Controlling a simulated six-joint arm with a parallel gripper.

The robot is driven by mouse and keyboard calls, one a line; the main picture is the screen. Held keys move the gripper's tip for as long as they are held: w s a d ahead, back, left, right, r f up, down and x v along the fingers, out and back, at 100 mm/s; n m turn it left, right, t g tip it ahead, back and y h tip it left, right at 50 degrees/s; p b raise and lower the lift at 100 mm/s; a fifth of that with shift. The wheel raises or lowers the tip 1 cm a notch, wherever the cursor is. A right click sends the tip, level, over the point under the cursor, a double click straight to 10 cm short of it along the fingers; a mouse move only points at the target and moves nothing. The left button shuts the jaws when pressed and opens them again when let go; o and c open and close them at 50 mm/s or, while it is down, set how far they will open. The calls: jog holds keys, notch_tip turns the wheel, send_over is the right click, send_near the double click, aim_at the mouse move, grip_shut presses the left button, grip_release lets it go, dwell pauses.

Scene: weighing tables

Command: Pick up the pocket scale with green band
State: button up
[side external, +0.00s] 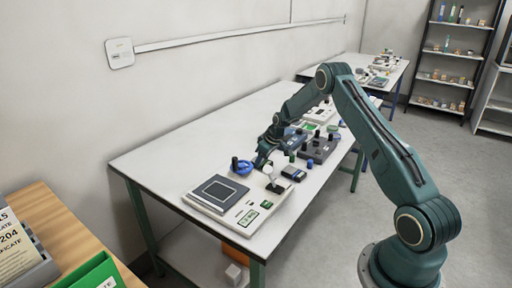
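My gripper (264,160) points down low over the middle of the white table, beside a blue ring-shaped thing (242,168) and a small white round piece (268,169). Its fingers are too small to show whether they are open or shut. A small dark flat device (293,173) with a bluish face lies just right of the gripper; it could be a pocket scale, but I see no clear green band on it. Small green patches (311,127) show on things farther back. I cannot tell which thing is the pocket scale with green band.
A bench scale (217,192) with a dark plate stands at the table's near end. A grey box (318,150) with black knobs and other devices crowd the right edge behind the gripper. The table's left side (190,150) is clear. A second table (345,66) and shelves stand behind.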

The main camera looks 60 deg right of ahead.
jog(key=c, duration=0.4)
jog(key=shift+c, duration=0.2)
jog(key=shift+r, duration=0.1)
notch_tip(320, 180, up, 20)
dwell(0.4)
dwell(0.5)
